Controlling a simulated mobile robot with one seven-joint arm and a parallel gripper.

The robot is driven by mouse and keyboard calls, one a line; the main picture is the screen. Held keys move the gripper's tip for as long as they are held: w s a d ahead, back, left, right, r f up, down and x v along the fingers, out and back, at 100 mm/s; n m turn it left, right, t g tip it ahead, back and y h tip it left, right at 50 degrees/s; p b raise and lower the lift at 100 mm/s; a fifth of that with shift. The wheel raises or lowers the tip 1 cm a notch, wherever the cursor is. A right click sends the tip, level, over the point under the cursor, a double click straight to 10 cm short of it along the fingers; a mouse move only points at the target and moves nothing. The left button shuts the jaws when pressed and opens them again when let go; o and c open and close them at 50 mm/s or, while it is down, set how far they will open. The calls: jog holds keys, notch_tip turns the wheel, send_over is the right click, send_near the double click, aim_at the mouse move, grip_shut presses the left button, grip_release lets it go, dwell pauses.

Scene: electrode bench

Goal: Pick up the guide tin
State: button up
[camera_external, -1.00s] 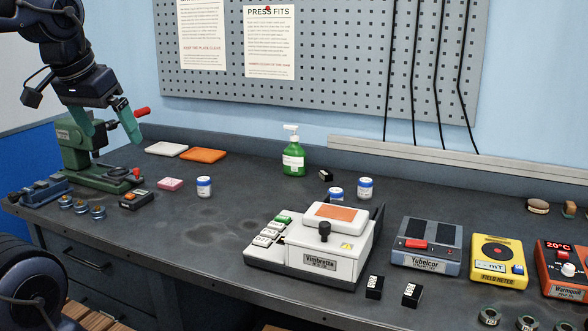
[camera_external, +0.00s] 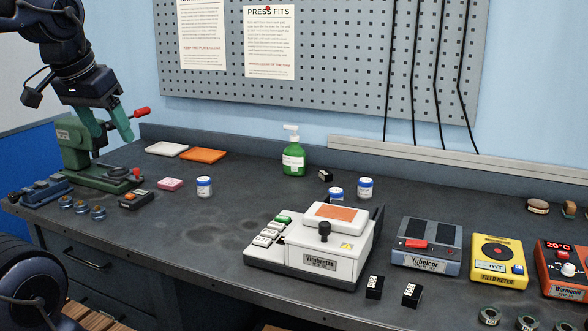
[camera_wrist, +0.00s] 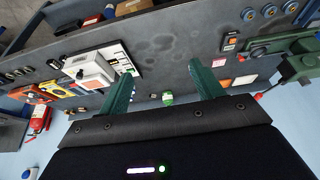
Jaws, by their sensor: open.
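No label I can read marks a guide tin, so I cannot tell which object it is. A low round tan-topped thing (camera_external: 538,206) lies at the far right. My gripper (camera_external: 114,138) is open and empty, high at the left by the green press. In the wrist view my gripper (camera_wrist: 160,73) shows two parted green fingers with nothing between them.
The green press (camera_external: 75,150) with a red handle stands close to my gripper. A green pump bottle (camera_external: 293,160) stands at the back. Several instruments line the right. Bare bench (camera_external: 185,235) lies left of the machine.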

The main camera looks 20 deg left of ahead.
jog(key=n+g, duration=0.5)
jog(key=n, duration=1.5)
send_over(203, 179)
notch_tip(203, 179, down, 19)
jog(key=shift+s+a+r, duration=0.1)
jog(key=shift+a, duration=0.05)
jog(key=shift+a+f, duration=0.1)
jog(key=shift+f, duration=0.35)
notch_tip(203, 179, down, 5)
jog(key=shift+f, duration=0.2)
jog(key=shift+w+d+f, duration=0.1)
jog(key=shift+w+f, duration=0.05)
jog(key=shift+f, duration=1.1)
jog(key=shift+w+d+f, duration=0.1)
jog(key=shift+f, duration=1.15)
jog(key=c, duration=1.2)
